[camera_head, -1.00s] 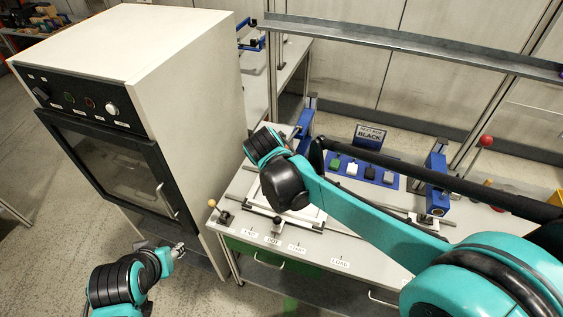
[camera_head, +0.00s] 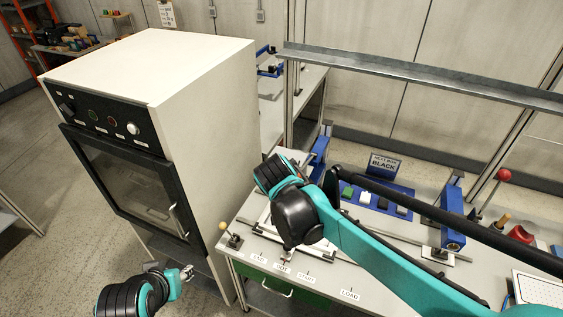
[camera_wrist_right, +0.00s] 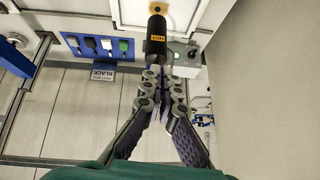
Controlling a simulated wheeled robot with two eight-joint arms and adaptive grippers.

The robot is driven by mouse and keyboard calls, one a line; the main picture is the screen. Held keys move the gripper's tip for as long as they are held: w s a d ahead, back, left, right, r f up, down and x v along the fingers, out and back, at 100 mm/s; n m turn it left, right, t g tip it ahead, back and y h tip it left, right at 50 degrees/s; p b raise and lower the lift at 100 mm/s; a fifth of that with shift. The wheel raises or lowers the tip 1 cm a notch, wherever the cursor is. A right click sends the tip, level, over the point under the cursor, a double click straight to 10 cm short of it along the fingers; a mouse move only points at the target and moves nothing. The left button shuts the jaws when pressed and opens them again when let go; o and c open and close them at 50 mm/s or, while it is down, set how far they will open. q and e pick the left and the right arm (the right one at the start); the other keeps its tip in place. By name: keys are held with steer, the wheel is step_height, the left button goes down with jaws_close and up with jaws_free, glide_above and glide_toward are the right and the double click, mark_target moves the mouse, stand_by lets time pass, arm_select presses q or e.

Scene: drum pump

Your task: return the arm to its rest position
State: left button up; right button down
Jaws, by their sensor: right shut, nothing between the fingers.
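My right arm (camera_head: 390,262) reaches in from the right over the bench, its wrist bent down above the bench's left part. It hides the right gripper in the head view. In the right wrist view my right gripper (camera_wrist_right: 164,72) is shut and empty. My left gripper (camera_head: 187,272) is low at the left, in front of the cabinet (camera_head: 205,150). It is too small to tell whether it is open.
The bench (camera_head: 385,283) carries a blue plate (camera_head: 405,212) with several coloured blocks, a "BLACK" sign (camera_head: 385,164), a blue post (camera_head: 452,228) and a red-knobbed lever (camera_head: 503,175). A metal rail (camera_head: 430,78) spans behind it. The cabinet's side is close left of the right wrist.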

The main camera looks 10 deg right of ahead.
steer(key=s+d+f+n+y+b, duration=0.1)
steer(key=s+d+f+n+b, duration=0.1)
steer(key=s+f+b, duration=0.6)
steer(key=s+d+f+n+t+y+b, duration=0.1)
steer(key=s+d+f+n+y+b, duration=0.1)
steer(key=s+f+n+b, duration=0.3)
steer(key=s+d+f+b, duration=0.1)
steer(key=s+f+b, duration=0.3)
steer(key=f+b, duration=0.4)
step_height(320, 180, down, 3)
steer(key=shift+f, duration=0.15)
